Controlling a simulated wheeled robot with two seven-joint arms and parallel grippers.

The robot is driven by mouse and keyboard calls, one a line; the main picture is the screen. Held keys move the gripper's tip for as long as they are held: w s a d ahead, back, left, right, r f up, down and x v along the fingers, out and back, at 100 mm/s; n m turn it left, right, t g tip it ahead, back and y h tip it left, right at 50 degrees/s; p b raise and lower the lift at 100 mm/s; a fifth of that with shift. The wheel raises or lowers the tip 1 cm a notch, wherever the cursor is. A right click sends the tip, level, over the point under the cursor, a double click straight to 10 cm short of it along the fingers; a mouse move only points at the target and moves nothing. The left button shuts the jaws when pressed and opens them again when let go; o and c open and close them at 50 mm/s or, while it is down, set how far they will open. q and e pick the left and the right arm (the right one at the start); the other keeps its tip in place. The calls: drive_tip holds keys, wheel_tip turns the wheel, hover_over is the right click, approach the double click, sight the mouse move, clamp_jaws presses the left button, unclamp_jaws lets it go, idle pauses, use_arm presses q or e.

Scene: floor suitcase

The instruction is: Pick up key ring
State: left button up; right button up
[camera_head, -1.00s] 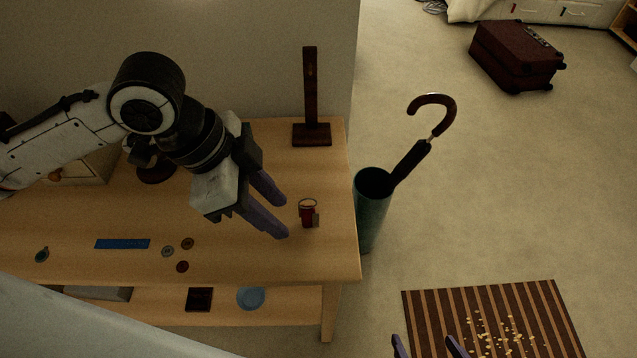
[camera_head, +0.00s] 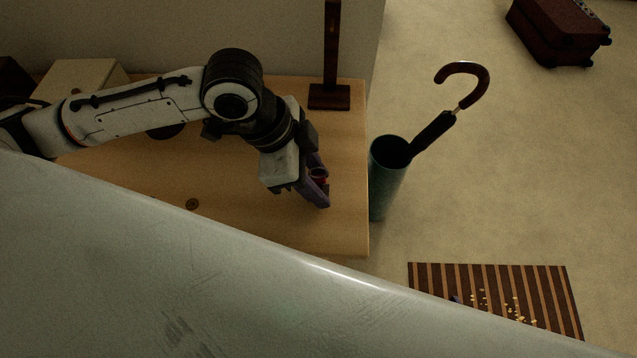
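The red key ring (camera_head: 319,174) is near the right end of the wooden table (camera_head: 345,225). It is partly hidden by my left gripper. My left gripper (camera_head: 321,186) reaches down from the left with its purple fingers around the key ring, one on the far side and one on the near side. The fingers look apart, and I cannot see firm contact. Of my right gripper only a small bluish tip (camera_head: 456,298) shows above the striped mat; the rest is hidden.
A dark wooden stand (camera_head: 330,95) is at the back of the table. A teal holder (camera_head: 385,190) with an umbrella (camera_head: 432,135) stands beside the table's right edge. A striped mat (camera_head: 550,290) and a dark red suitcase (camera_head: 560,35) lie on the floor. A round brown piece (camera_head: 192,204) is on the table.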

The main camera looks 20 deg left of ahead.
use_arm(q)
drive_tip(key=shift+d+f, duration=0.1)
drive_tip(key=shift+f, duration=0.15)
use_arm(e)
drive_tip(key=shift+w+r, duration=0.15)
drive_tip(key=shift+w, duration=0.15)
use_arm(q)
clamp_jaws()
use_arm(e)
drive_tip(key=shift+s, duration=0.1)
use_arm(q)
drive_tip(key=shift+w+r, duration=0.1)
drive_tip(key=shift+r, duration=0.1)
wheel_tip(320, 180, up, 10)
drive_tip(key=shift+f+p, duration=0.15)
drive_tip(key=shift+p, duration=0.55)
use_arm(e)
drive_tip(key=shift+s+r, duration=0.1)
drive_tip(key=shift+r, duration=0.5)
